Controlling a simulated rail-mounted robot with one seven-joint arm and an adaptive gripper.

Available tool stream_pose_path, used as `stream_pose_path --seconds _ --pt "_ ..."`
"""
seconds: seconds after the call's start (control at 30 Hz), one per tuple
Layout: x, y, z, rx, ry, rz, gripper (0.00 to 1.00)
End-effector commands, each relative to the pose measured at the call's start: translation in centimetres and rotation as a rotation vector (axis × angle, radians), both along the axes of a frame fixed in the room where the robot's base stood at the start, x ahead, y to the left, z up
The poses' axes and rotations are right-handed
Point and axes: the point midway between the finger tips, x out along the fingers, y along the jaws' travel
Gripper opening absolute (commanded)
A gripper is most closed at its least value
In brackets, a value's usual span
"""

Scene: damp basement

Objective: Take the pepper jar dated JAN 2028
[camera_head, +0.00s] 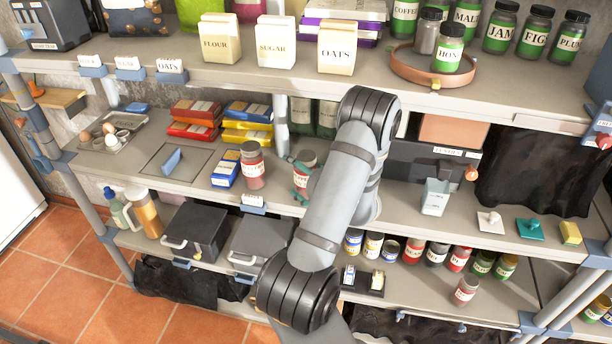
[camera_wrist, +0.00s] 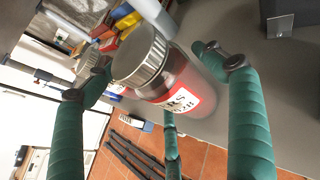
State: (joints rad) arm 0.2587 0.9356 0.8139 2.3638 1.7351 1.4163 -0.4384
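A red-filled jar (camera_head: 307,160) with a grey lid stands on the middle shelf, partly hidden behind my arm and fingers. In the wrist view the same jar (camera_wrist: 183,85) shows a ribbed metal lid and a white-and-red label. Only the label ends are readable, roughly "RS" and "02B" or "028". My gripper (camera_head: 298,178) has its teal fingers around this jar. In the wrist view my gripper (camera_wrist: 152,66) is open, with fingers spread on either side and a third finger below; contact is not clear. A similar red jar (camera_head: 252,168) stands to its left.
Yellow and blue packets (camera_head: 225,170) lie left of the jars. A white scoop-like container (camera_head: 436,197) and a dark box (camera_head: 415,165) stand to the right. The upper shelf (camera_head: 270,80) overhangs the back. Several small jars stand on the lower shelf (camera_head: 410,290).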

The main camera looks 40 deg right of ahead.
Motion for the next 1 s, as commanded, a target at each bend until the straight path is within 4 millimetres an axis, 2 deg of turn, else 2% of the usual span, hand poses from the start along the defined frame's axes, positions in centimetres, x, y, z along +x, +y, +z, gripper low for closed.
stream_pose_path --seconds 1.0 --pt "0.01 -0.15 0.17 -0.004 -0.003 -0.002 0.23"
